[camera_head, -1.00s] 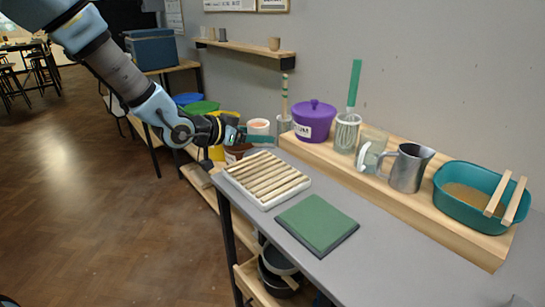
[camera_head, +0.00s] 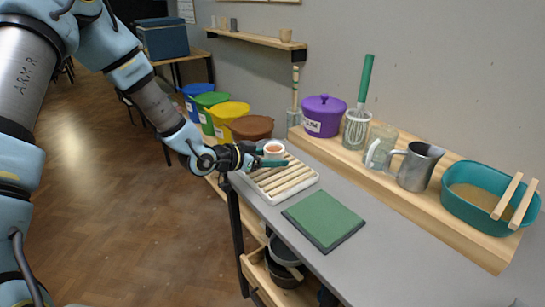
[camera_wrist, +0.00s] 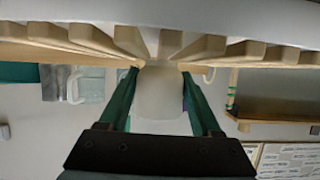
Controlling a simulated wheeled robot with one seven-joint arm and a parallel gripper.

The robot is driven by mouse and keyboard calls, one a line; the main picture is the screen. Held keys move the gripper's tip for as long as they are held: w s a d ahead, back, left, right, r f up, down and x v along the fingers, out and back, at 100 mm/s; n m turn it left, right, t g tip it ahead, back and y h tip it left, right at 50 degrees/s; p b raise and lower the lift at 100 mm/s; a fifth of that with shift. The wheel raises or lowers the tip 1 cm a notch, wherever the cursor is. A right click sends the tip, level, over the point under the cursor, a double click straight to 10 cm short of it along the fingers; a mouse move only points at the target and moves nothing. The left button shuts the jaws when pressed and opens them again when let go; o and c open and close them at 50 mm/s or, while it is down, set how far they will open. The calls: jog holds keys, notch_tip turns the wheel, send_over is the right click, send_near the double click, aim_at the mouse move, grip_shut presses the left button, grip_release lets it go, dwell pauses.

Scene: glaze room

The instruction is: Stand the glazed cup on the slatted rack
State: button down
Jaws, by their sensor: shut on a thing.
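My gripper (camera_head: 268,162) is shut on the glazed cup (camera_head: 274,148), a small pale cup with a reddish-orange inside. It holds the cup upright at the far end of the slatted rack (camera_head: 290,186), a white tray with pale wooden slats. In the wrist view the cup (camera_wrist: 162,95) sits between the two green fingers (camera_wrist: 162,85). Its lower end meets the slats (camera_wrist: 75,38) in that picture, but I cannot tell whether it touches them. The fingers hide part of the cup in the head view.
A green mat (camera_head: 323,220) lies in front of the rack on the grey table (camera_head: 385,240). A wooden riser (camera_head: 455,235) along the wall bears a purple pot (camera_head: 323,115), a whisk in a jar, a metal pitcher (camera_head: 416,168) and a teal basin (camera_head: 478,205). Coloured buckets stand beyond the table.

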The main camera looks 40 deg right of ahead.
jog(key=shift+f, duration=0.2)
jog(key=shift+c, duration=0.4)
grip_release()
jog(key=shift+r, duration=0.1)
